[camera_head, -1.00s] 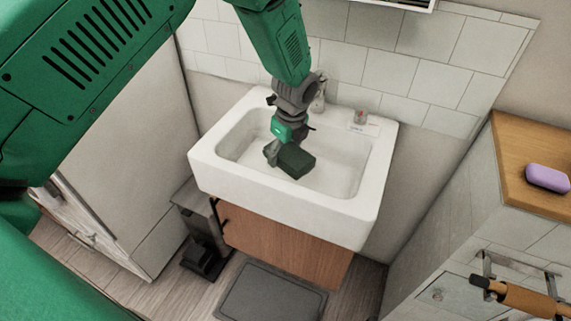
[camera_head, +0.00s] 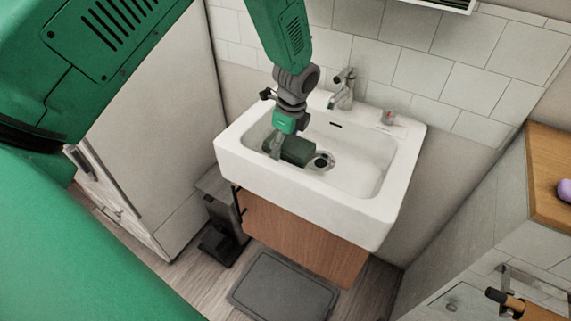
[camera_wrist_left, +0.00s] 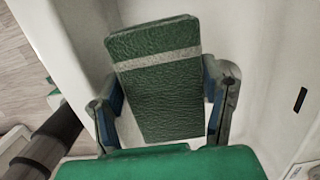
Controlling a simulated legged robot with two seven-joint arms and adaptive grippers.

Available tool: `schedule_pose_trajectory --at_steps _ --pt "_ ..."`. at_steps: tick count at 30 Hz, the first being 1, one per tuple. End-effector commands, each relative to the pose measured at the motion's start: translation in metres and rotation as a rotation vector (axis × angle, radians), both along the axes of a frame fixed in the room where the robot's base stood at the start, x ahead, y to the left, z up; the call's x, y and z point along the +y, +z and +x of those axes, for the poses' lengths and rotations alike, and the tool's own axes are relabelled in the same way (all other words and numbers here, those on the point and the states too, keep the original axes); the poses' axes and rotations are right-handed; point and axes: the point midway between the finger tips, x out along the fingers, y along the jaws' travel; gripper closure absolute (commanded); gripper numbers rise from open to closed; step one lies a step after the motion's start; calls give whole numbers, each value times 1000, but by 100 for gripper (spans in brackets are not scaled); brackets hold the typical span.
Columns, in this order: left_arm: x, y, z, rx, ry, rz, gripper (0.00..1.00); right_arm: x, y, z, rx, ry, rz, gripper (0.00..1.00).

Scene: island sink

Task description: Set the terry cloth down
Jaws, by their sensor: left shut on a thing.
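The terry cloth (camera_head: 297,151) is a folded, dark green block; in the left wrist view the cloth (camera_wrist_left: 165,85) shows a pale stripe across it. My left gripper (camera_head: 278,147) is shut on it, with one finger on each side in the left wrist view (camera_wrist_left: 165,100). The cloth is inside the white sink (camera_head: 319,182), in the left part of the basin. I cannot tell whether it touches the basin floor. My right gripper is not in view.
The drain (camera_head: 321,161) lies just right of the cloth. A grey faucet (camera_head: 343,90) stands at the sink's back rim. The basin's right side is clear. A wooden counter (camera_head: 552,185) with a purple soap (camera_head: 565,190) is at the right. A grey mat (camera_head: 284,287) lies on the floor.

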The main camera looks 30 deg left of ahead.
Motion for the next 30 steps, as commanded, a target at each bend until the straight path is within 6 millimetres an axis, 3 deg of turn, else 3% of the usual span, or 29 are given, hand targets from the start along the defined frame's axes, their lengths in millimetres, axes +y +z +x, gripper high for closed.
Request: schedule_pose_trajectory --at_steps 3,10,17,27,28,30 --pt "1 -24 0 0 -2 -1 69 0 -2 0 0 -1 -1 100" --pt "6 -42 0 -1 1 -7 69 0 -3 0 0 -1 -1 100" --pt "4 -73 0 1 -1 -4 69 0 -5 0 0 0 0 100" --pt "2 -76 1 -1 -1 -3 69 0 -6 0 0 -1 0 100" --pt "2 -76 1 -1 -1 -3 29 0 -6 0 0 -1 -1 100" --pt "3 -76 0 -1 -1 -5 28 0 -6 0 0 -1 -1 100"
